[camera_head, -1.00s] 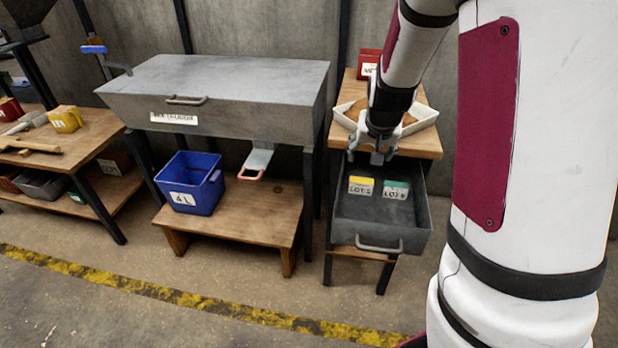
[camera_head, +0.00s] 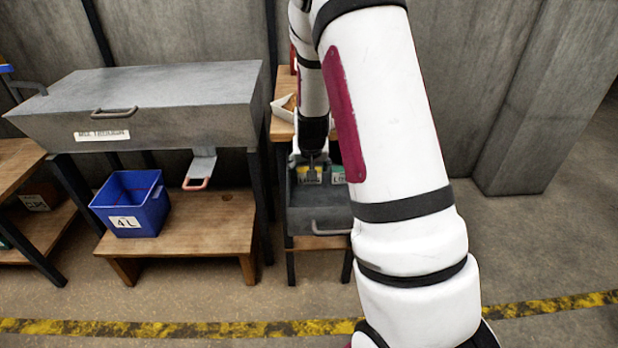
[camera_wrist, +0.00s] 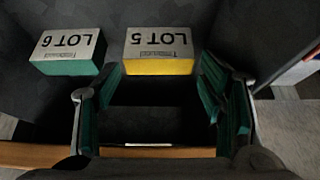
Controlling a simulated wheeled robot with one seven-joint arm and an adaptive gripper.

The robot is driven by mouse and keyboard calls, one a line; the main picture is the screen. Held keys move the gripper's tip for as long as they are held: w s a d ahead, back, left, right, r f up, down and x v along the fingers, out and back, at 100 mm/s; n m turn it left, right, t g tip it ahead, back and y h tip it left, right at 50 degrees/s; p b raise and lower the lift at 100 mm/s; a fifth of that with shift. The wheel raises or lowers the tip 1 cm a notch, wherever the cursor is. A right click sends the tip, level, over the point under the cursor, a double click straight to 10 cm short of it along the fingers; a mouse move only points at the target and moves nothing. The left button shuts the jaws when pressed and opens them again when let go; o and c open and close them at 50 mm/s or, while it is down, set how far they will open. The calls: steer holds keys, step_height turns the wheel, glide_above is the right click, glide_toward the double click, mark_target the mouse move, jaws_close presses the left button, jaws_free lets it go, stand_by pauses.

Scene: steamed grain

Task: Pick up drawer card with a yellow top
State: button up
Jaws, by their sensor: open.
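The yellow-topped card (camera_head: 308,175), marked LOT 5, stands in the open grey drawer (camera_head: 322,212). In the wrist view the LOT 5 card (camera_wrist: 158,50) shows its pale face and yellow edge, just ahead of the fingertips and roughly between them. My gripper (camera_wrist: 160,85) is open and empty, with one finger on each side. In the head view my gripper (camera_head: 312,165) is over the drawer at the card; whether it touches the card cannot be told. A green-topped card (camera_wrist: 68,50), marked LOT 6, stands to the left in the wrist view.
The green-topped card (camera_head: 337,174) is close beside the yellow one in the drawer. A cream tray (camera_head: 285,108) sits on the wooden table above. A blue bin (camera_head: 130,205) stands on a low bench, under a grey hopper (camera_head: 150,100). Open floor lies in front.

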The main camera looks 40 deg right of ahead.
steer(key=shift+b+x, duration=0.3)
steer(key=shift+x, duration=1.7)
steer(key=shift+s, duration=0.1)
steer(key=c, duration=0.8)
